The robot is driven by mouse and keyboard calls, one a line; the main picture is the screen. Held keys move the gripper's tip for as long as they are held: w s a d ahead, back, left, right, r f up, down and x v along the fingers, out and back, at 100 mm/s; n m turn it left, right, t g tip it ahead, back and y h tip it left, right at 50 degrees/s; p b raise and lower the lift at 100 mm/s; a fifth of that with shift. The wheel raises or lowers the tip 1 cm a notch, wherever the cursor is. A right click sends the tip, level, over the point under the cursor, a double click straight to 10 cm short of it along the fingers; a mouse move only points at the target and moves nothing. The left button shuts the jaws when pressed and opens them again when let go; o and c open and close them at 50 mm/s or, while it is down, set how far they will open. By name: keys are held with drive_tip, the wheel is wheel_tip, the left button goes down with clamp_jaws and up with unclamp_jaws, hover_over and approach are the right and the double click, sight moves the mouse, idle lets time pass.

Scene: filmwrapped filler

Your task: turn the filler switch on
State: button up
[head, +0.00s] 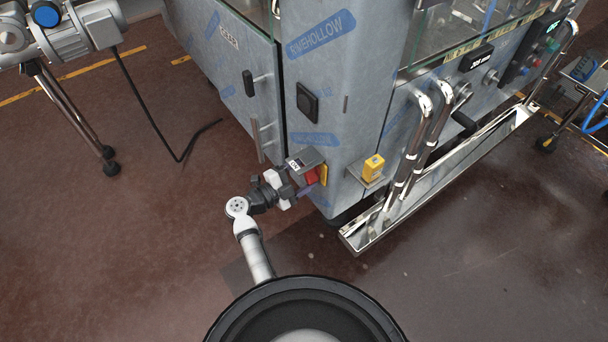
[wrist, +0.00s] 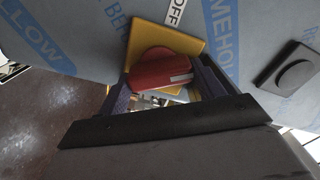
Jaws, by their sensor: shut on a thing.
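The filler switch is a red rotary knob (wrist: 158,68) on a yellow plate (wrist: 196,46), with an OFF label (wrist: 176,12) beside the plate in the wrist view. In the head view the red knob (head: 312,177) shows small under a grey hood at the machine's near corner, partly covered by my gripper (head: 302,186). In the wrist view the two dark fingers of my gripper (wrist: 165,82) stand on either side of the knob and are shut on it. A pale mark shows on the knob's right part.
The film-wrapped grey filler (head: 330,80) fills the upper middle. A yellow box (head: 373,167) sits on a small shelf right of the switch. Bent steel pipes (head: 420,140) and a long steel tray (head: 440,180) lie farther right. The floor at left is mostly clear.

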idle(0.3)
drive_tip(key=o, duration=1)
drive_tip(key=shift+c, duration=0.2)
drive_tip(key=shift+r, duration=0.1)
drive_tip(key=shift+a, duration=0.2)
